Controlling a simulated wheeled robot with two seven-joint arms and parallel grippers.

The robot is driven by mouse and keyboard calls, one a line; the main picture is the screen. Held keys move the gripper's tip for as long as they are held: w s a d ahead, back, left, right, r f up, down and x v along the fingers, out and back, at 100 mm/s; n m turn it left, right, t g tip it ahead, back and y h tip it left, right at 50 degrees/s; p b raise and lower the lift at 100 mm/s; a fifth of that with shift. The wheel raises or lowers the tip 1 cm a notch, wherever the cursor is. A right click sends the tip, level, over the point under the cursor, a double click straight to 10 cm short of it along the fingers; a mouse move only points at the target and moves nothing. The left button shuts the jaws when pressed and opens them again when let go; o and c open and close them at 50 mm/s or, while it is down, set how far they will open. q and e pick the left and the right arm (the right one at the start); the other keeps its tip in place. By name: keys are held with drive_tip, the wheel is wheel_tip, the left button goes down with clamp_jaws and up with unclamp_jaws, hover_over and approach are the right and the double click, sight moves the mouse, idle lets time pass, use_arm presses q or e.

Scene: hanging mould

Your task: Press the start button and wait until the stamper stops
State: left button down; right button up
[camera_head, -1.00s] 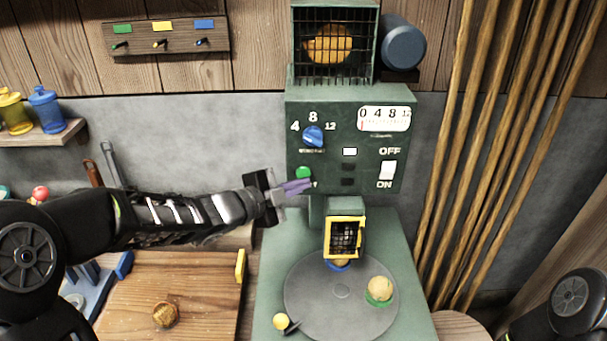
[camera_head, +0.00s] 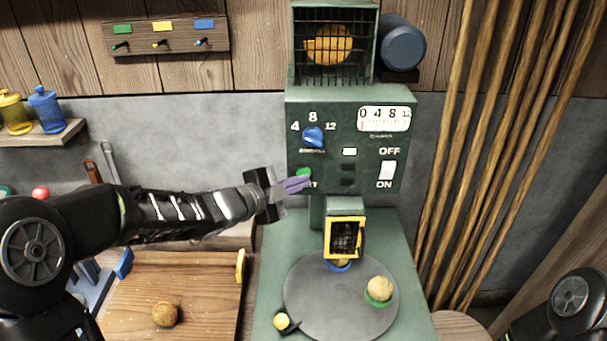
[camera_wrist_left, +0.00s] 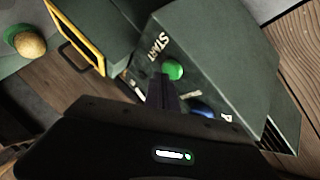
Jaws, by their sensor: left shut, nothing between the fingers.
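The green start button (camera_head: 304,173) is on the lower left of the front of the green machine (camera_head: 340,105). It also shows in the wrist view (camera_wrist_left: 173,70) beside the word START. My left gripper (camera_head: 301,184) is shut and empty. Its fingertips are at the button's lower edge in the head view and partly cover it. I cannot tell whether they touch it. The stamper with a yellow-framed cage (camera_head: 344,238) is above the grey round plate (camera_head: 342,318), over a blue-based piece. A round tan piece on a green base (camera_head: 380,289) sits on the plate's right. My right gripper is out of view.
The machine has a blue dial (camera_head: 313,138), a dial scale (camera_head: 384,119) and a white ON/OFF switch (camera_head: 388,170). A wooden board (camera_head: 190,285) with a brown ball is at lower left. Wooden poles (camera_head: 500,130) stand at right.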

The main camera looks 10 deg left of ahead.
use_arm(q)
drive_tip(key=shift+w+a, duration=0.1)
drive_tip(key=shift+w, duration=0.3)
drive_tip(key=shift+s, duration=0.15)
idle(0.5)
drive_tip(key=shift+s+d, duration=0.25)
drive_tip(key=shift+s, duration=0.45)
